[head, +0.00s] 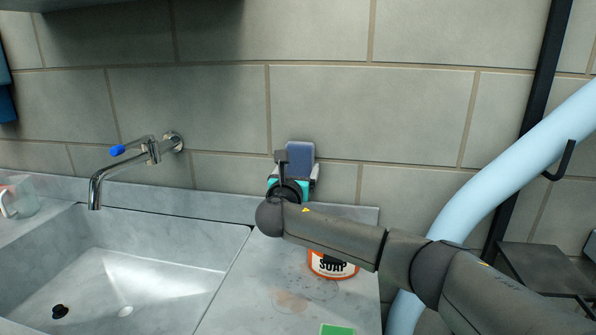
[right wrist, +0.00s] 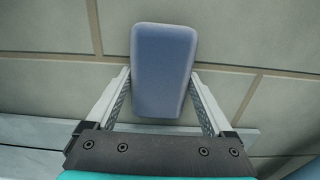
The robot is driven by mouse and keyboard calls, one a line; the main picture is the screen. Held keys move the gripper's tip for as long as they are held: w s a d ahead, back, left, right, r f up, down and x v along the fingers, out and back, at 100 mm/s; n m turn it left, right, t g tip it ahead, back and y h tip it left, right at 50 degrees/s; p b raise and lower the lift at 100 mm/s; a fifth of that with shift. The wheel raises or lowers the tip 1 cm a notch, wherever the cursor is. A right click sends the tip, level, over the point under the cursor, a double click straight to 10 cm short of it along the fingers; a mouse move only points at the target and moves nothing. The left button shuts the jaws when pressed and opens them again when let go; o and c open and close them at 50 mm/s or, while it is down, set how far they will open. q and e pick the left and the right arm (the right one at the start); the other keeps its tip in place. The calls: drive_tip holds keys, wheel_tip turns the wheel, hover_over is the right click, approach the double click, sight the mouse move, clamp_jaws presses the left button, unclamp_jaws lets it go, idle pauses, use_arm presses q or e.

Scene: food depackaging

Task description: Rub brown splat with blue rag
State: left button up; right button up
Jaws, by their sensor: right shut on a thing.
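The blue rag (head: 300,157) looks like a rounded blue-grey block. My right gripper (head: 297,176) is shut on it and holds it up in front of the tiled wall, above the back of the counter. In the right wrist view the rag (right wrist: 163,70) sits between the two fingers of the gripper (right wrist: 160,98). A faint brown splat (head: 290,301) marks the grey counter, lower in the head view and well apart from the rag. My left gripper is not in view.
A soap tub (head: 340,270) stands on the counter, partly behind my right arm. A green item (head: 337,329) lies at the bottom edge. The sink (head: 130,275), tap (head: 125,164) and a clear mug (head: 18,197) are to the left. A pale blue pipe (head: 490,190) is at right.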

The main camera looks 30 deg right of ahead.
drive_tip(key=shift+w+d, duration=0.1)
drive_tip(key=shift+s+d+r+p, duration=0.15)
drive_tip(key=shift+s+d+p, duration=0.45)
drive_tip(key=shift+p, duration=0.3)
drive_tip(key=shift+w+a+p, duration=0.1)
drive_tip(key=shift+w+p, duration=0.15)
drive_tip(key=shift+p, duration=0.7)
drive_tip(key=shift+w+a+r, duration=0.1)
drive_tip(key=shift+w+a, duration=0.25)
drive_tip(key=shift+a, duration=0.05)
